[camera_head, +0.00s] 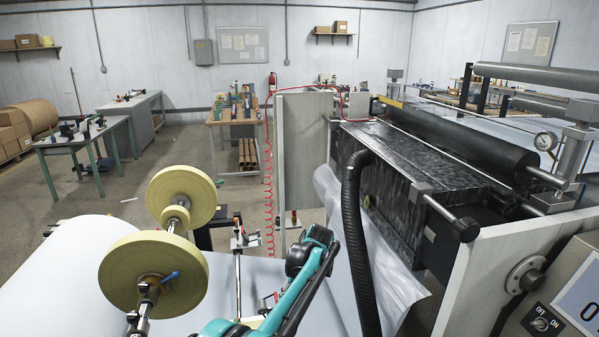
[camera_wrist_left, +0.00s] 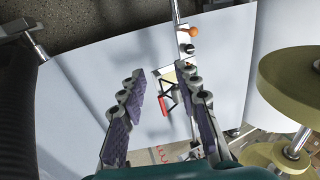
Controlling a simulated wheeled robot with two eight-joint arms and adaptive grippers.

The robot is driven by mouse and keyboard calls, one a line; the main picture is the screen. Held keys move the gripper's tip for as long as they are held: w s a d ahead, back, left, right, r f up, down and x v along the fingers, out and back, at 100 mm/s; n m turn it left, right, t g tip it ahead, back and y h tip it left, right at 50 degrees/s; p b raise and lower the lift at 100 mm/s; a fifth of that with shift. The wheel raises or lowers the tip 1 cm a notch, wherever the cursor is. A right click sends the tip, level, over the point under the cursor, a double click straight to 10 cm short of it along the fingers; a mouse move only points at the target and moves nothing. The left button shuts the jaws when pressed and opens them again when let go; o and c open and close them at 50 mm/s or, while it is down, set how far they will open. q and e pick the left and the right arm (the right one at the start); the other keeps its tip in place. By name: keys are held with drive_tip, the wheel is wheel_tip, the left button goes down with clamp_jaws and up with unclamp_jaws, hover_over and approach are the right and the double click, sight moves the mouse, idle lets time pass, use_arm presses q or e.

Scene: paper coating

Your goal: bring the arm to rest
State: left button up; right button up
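My left arm (camera_head: 300,290), teal and black, reaches up from the bottom middle of the head view. Its gripper cannot be made out there. In the left wrist view my left gripper (camera_wrist_left: 160,82) is open, with two purple-padded fingers apart and nothing held between them. Beyond the fingers is a small red-handled tool with a black frame (camera_wrist_left: 165,106), by a rod carrying an orange knob (camera_wrist_left: 193,32). It appears apart from the fingers, though its depth is hard to judge. My right gripper is not in view.
A black hose (camera_head: 358,240) hangs close to the right. The coating machine (camera_head: 400,165) fills the right side. A worktable (camera_head: 232,120) stands behind.

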use_arm(q)
drive_tip(key=s+a+r+m+t+h, duration=0.1)
drive_tip(key=s+a+r+t+h, duration=0.2)
drive_tip(key=s+a+r, duration=0.8)
drive_tip(key=s+a+f+t, duration=0.2)
drive_tip(key=s, duration=0.8)
drive_tip(key=s+a+f+m+t+h, duration=0.1)
drive_tip(key=s+f+t, duration=0.1)
drive_tip(key=s, duration=0.8)
drive_tip(key=shift+s+a+f+t, duration=0.2)
drive_tip(key=shift+s+a+t, duration=0.1)
drive_tip(key=shift+a, duration=0.1)
